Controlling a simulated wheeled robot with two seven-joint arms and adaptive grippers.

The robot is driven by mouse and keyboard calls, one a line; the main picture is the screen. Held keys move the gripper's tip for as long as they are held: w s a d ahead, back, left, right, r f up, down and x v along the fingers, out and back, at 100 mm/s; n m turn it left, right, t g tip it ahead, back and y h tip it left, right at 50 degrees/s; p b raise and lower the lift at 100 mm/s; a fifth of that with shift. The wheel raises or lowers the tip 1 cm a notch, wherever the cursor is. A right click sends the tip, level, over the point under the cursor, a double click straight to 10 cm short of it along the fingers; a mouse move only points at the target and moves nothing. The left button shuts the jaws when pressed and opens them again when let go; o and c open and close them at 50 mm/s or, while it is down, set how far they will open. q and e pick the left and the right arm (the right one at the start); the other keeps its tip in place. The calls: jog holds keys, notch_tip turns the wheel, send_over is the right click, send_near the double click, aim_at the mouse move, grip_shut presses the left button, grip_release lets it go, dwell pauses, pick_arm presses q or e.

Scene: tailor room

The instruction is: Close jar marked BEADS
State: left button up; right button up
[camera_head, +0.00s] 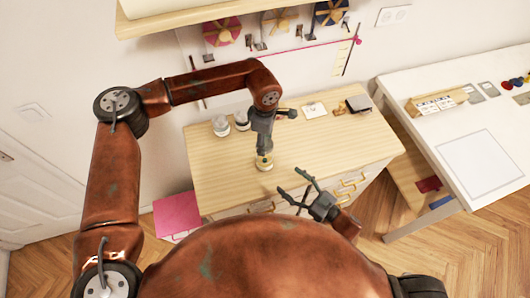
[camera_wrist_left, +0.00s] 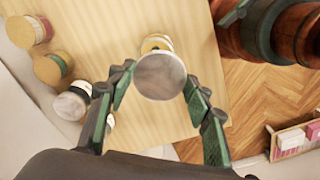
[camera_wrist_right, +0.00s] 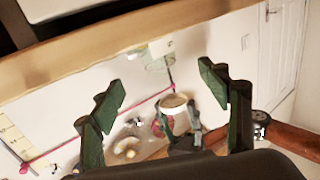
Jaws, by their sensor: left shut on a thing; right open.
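My left gripper (camera_head: 264,146) is shut on a round pale lid (camera_wrist_left: 160,77), which lies between its fingertips in the left wrist view. Behind the lid, a jar with a yellowish ring (camera_wrist_left: 156,43) shows partly on the wooden top. In the head view a small jar (camera_head: 264,163) stands directly below the left gripper, near the front of the cabinet. I cannot tell whether lid and jar touch, and no label is readable. My right gripper (camera_head: 296,184) is open and empty in front of the cabinet. The left gripper and a round pale piece (camera_wrist_right: 173,103) show in the right wrist view.
Other jars (camera_head: 221,125) stand at the cabinet's back left; several show in the left wrist view (camera_wrist_left: 50,67). Cards (camera_head: 315,109) and a dark box (camera_head: 359,103) lie at the back right. The cabinet top (camera_head: 335,145) is clear at right. A white table (camera_head: 430,125) stands further right.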

aim_at(271, 164)
pick_arm(q)
jog(key=shift+w+f, duration=0.1)
jog(key=shift+w, duration=0.4)
pick_arm(e)
jog(key=shift+w+f, duration=0.1)
jog(key=shift+w, duration=0.4)
pick_arm(q)
jog(key=shift+s, duration=0.25)
pick_arm(e)
jog(key=shift+s, duration=0.2)
pick_arm(q)
jog(key=shift+d, duration=0.1)
pick_arm(e)
jog(key=shift+w, duration=0.15)
pick_arm(q)
jog(key=shift+w, duration=0.1)
pick_arm(e)
jog(key=x, duration=1.2)
jog(key=shift+c, duration=0.7)
jog(key=c, duration=1.6)
pick_arm(q)
jog(key=shift+f, duration=2.4)
jog(key=shift+f, duration=0.9)
